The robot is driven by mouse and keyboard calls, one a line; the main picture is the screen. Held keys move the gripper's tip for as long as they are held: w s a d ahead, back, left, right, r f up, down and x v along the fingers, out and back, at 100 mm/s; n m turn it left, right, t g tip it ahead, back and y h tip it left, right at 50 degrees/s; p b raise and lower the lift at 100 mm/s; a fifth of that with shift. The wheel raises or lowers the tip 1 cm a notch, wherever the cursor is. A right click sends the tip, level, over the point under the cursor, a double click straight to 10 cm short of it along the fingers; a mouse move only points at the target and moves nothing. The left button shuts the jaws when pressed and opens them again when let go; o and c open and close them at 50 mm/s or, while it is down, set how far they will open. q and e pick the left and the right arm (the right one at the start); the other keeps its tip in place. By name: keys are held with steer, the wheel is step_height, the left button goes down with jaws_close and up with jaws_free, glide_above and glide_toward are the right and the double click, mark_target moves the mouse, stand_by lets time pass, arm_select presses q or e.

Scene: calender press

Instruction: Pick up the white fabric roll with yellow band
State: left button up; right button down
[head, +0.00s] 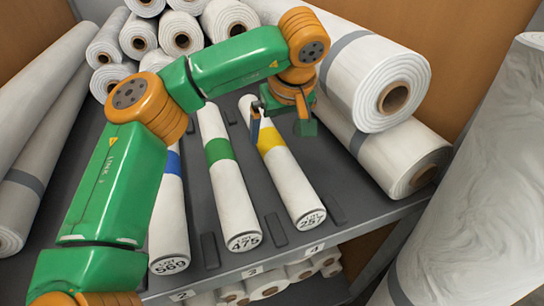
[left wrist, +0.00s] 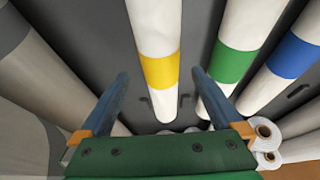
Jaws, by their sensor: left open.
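The white fabric roll with a yellow band (head: 290,180) lies on the grey shelf, its end marked 257 facing the front. Its yellow band (head: 269,139) is partly hidden by my gripper in the head view. In the left wrist view the yellow-banded roll (left wrist: 158,70) runs between my two fingers. My left gripper (head: 279,124) is open and empty, over the roll near the band. The wrist view shows its blue fingers (left wrist: 160,76) spread on either side of the band, apart from the roll. My right gripper is not in view.
A green-banded roll (head: 232,205) and a blue-banded roll (head: 168,225) lie to the left on the same shelf (head: 205,262). Large stacked rolls (head: 375,80) stand close on the right. Several rolls (head: 140,40) are piled at the back. Low dark blocks (head: 274,228) sit between the banded rolls.

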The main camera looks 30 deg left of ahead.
mark_target(273, 139)
arm_select(q)
steer(key=p+x, duration=0.1)
steer(key=x, duration=0.4)
steer(key=shift+w+a+f, duration=0.2)
steer(key=shift+a, duration=0.1)
steer(key=shift+s+d+r, duration=0.1)
steer(key=c, duration=0.5)
jaws_close()
